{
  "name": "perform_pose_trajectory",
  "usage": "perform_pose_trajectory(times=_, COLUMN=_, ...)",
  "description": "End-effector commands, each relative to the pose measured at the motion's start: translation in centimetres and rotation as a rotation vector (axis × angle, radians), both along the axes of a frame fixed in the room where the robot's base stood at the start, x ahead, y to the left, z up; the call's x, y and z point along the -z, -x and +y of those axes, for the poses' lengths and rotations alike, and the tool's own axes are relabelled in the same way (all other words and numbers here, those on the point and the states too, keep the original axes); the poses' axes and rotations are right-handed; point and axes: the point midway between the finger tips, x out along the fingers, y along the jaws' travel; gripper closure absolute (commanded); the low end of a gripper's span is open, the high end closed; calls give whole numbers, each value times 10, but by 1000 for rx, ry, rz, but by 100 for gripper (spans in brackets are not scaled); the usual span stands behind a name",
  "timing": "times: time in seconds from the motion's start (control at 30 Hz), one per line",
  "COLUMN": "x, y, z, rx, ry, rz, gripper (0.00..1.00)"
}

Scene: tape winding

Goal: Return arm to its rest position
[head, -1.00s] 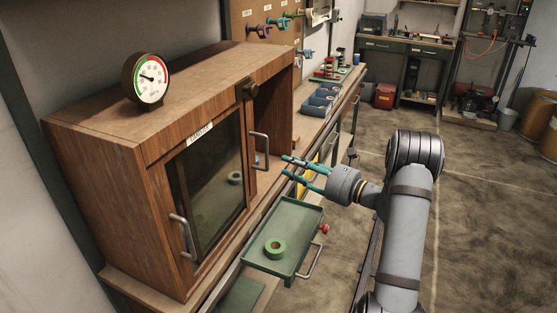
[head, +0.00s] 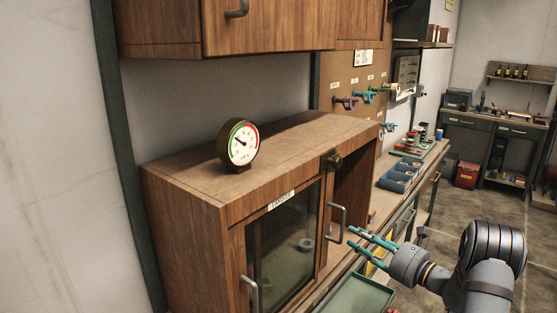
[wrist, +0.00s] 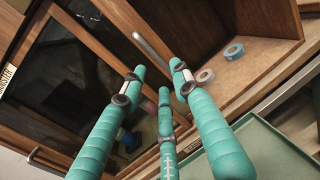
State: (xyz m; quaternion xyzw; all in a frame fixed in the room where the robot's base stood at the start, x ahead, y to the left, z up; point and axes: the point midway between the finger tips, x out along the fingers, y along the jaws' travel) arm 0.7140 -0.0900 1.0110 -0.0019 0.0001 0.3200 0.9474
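My gripper (head: 351,237), with teal fingers, is in front of the wooden cabinet (head: 190,215), near the handle of its glass door. In the wrist view my gripper (wrist: 155,82) has three fingers spread apart with nothing between them. My arm runs to the lower right in the head view, with its elbow low at the frame edge. The green tray (head: 355,296) is below the gripper and partly cut off; it also shows in the wrist view (wrist: 270,150).
A round gauge (head: 240,144) stands on the cabinet. The wrist view shows a pale tape roll (wrist: 204,75) and a blue roll (wrist: 234,51) on the cabinet floor. Open floor lies to the right.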

Motion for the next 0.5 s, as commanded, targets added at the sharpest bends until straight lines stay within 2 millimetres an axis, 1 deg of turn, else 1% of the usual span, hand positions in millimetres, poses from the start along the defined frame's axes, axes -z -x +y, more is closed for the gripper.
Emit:
perform_pose_trajectory(times=0.03, x=0, y=-8, z=8, rx=-4, ry=-1, rz=0, gripper=70)
perform_pose_trajectory(times=0.2, x=0, y=-32, z=26, rx=-2, ry=0, rz=-1, gripper=70)
perform_pose_trajectory(times=0.33, x=0, y=-45, z=35, rx=-2, ry=-1, rz=-1, gripper=70)
perform_pose_trajectory(times=0.5, x=0, y=-54, z=41, rx=0, ry=-1, rz=0, gripper=70)
